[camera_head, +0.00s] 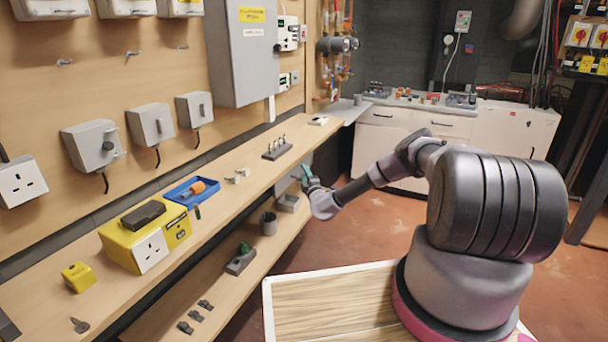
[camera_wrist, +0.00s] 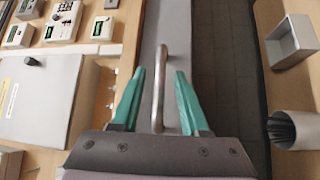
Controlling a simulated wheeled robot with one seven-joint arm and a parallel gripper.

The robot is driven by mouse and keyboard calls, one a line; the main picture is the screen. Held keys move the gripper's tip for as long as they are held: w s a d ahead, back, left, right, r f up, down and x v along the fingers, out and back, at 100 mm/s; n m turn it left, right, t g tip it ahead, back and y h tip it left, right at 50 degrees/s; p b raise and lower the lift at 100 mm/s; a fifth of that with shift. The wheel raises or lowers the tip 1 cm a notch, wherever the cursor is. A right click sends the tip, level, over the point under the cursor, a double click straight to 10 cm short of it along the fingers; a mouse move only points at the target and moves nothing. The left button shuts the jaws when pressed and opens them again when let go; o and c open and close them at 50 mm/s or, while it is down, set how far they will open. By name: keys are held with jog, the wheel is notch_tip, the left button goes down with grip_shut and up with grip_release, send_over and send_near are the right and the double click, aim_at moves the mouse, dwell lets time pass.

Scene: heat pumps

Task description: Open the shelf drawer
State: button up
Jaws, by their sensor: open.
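The grey drawer front (camera_wrist: 170,22) runs up the middle of the wrist view, below the wooden shelf. Its metal bar handle (camera_wrist: 160,70) stands out from it. My gripper (camera_wrist: 160,73) is open, with one teal finger on each side of the handle. The handle lies between the fingers, and I see gaps on both sides. In the head view my gripper (camera_head: 305,173) is at the far part of the shelf, in front of a pale grey drawer panel (camera_head: 291,180). The drawer looks shut, and the handle is too small to make out there.
The upper shelf holds a blue tray (camera_head: 178,194) and a yellow socket box (camera_head: 125,245). The red floor (camera_head: 385,215) beside the shelves is clear.

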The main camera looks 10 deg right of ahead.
jog(key=shift+c, duration=0.3)
grip_shut()
dwell(1.2)
